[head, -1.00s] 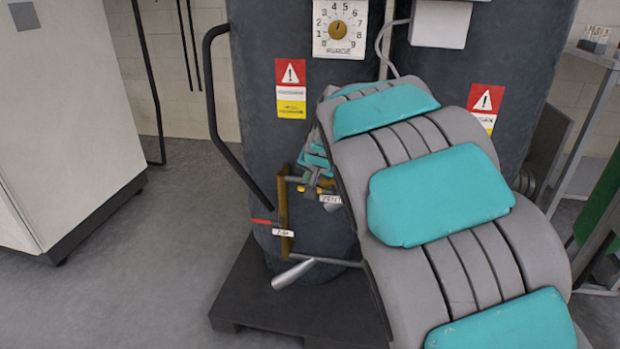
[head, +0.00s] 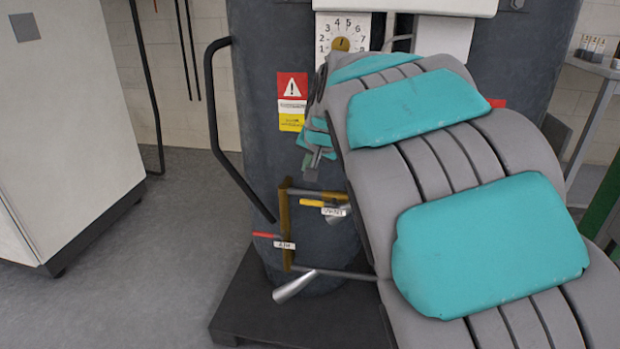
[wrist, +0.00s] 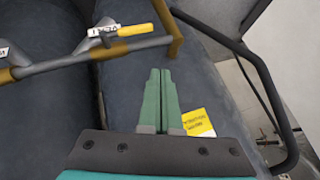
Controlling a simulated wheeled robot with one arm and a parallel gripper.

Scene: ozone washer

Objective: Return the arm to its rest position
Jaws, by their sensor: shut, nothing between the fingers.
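My arm (head: 440,135), grey with teal pads, reaches from the lower right toward the dark tank in the head view. My gripper (head: 312,172) is at its far end, small and partly hidden by the arm, in front of the tank and above the yellow valve handle (head: 312,203). In the wrist view my gripper (wrist: 160,75) shows its two green fingers together and empty. They point toward the tank's dark wall, apart from the brass pipe frame (wrist: 95,57) and the yellow handle (wrist: 137,30).
A red valve handle (head: 265,235) and a metal spout (head: 294,287) stick out low on the tank (head: 255,150). A black curved rail (head: 215,130) runs at its left. A white cabinet (head: 70,130) stands farther left. Grey floor (head: 180,240) lies free between them.

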